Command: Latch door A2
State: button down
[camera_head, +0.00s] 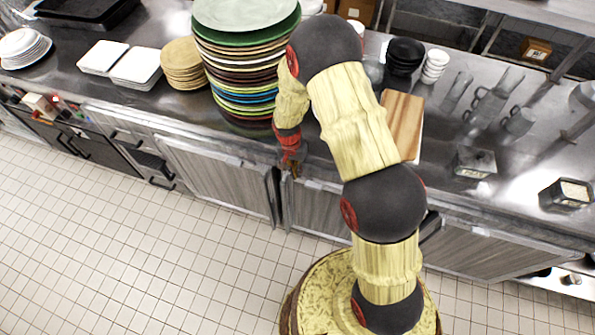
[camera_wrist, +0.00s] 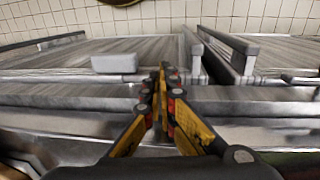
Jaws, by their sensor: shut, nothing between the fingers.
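Two grey wood-grain cabinet doors sit side by side under the counter, a left one (camera_head: 215,177) and a right one (camera_head: 318,207) in the head view. No label shows which is A2. In the wrist view, upright bar handles (camera_wrist: 193,58) stand close together near the gap between doors, and a small grey block (camera_wrist: 118,63) sits at one door's edge, perhaps a latch piece. My gripper (camera_head: 292,172) is shut and empty, at the counter's front edge near the handles. It also shows in the wrist view (camera_wrist: 164,72), beside the block. I cannot tell whether it touches anything.
The steel counter (camera_head: 150,105) above carries a tall stack of plates (camera_head: 245,70), a cutting board (camera_head: 402,120), bowls (camera_head: 404,56) and metal holders (camera_head: 475,162). My arm hides part of the right doors. The tiled floor (camera_head: 130,250) in front is clear.

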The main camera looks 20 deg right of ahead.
jog(key=shift+a+f, duration=0.1)
jog(key=shift+f, duration=0.05)
jog(key=h+b, duration=0.1)
jog(key=f+g+b, duration=0.1)
jog(key=g+h+b, duration=0.1)
jog(key=shift+w+a+f+h, duration=0.25)
jog(key=shift+a+f+h, duration=0.05)
jog(key=shift+a+f, duration=0.1)
jog(key=shift+f+g+h+b, duration=0.3)
jog(key=shift+g+h+b, duration=0.1)
jog(key=shift+h+b, duration=0.25)
jog(key=shift+w, duration=0.1)
jog(key=shift+f+b, duration=0.2)
jog(key=shift+b, duration=0.15)
jog(key=shift+r, duration=0.1)
jog(key=p+v, duration=0.2)
jog(key=v, duration=1.2)
jog(key=shift+w+a, duration=0.1)
